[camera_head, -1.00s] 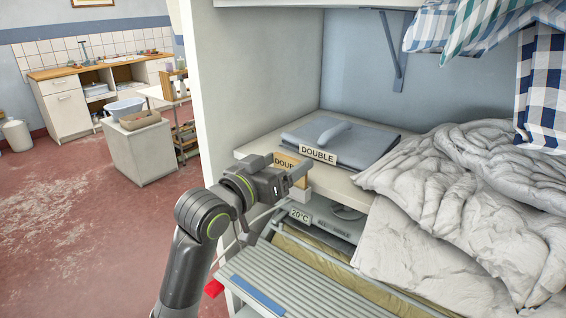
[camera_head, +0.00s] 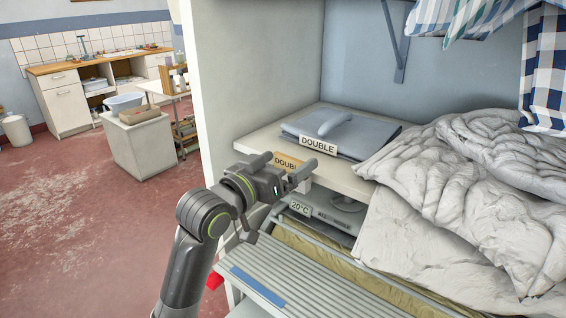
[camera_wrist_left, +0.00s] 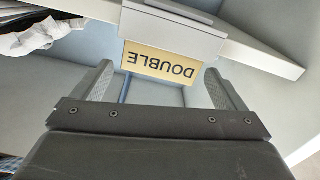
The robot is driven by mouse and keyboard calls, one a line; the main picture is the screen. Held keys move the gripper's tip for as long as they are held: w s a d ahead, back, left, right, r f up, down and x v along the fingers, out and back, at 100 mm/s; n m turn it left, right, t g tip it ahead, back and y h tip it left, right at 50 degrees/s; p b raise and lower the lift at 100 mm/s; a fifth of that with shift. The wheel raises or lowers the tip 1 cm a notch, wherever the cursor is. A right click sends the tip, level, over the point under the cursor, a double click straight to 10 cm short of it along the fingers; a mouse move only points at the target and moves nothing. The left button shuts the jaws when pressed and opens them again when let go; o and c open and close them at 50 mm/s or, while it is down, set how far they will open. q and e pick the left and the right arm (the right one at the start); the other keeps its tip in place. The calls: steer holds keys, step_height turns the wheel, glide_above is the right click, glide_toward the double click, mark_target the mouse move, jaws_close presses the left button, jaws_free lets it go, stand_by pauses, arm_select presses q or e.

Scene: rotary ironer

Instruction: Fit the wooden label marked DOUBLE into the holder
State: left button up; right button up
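The wooden label marked DOUBLE (camera_head: 287,162) stands at the front edge of the white shelf. In the left wrist view the label (camera_wrist_left: 160,64) appears upside down, with one long edge against the white holder (camera_wrist_left: 172,30). Whether it sits fully in the holder's slot is hard to tell. My left gripper (camera_head: 286,167) is in front of the label. Its fingers are spread on either side of the label, with a visible gap at each end in the wrist view (camera_wrist_left: 160,84). The fingers partly cover the label in the head view. My right gripper is not in view.
Crumpled white bedding (camera_head: 470,190) fills the right. The floor at left is open.

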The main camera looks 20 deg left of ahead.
arm_select(q)
steer(key=shift+o, duration=0.3)
steer(key=p+v, duration=1.2)
steer(key=v, duration=0.5)
steer(key=shift+s+p, duration=0.15)
steer(key=shift+p, duration=0.15)
steer(key=shift+a, duration=0.1)
stand_by(0.4)
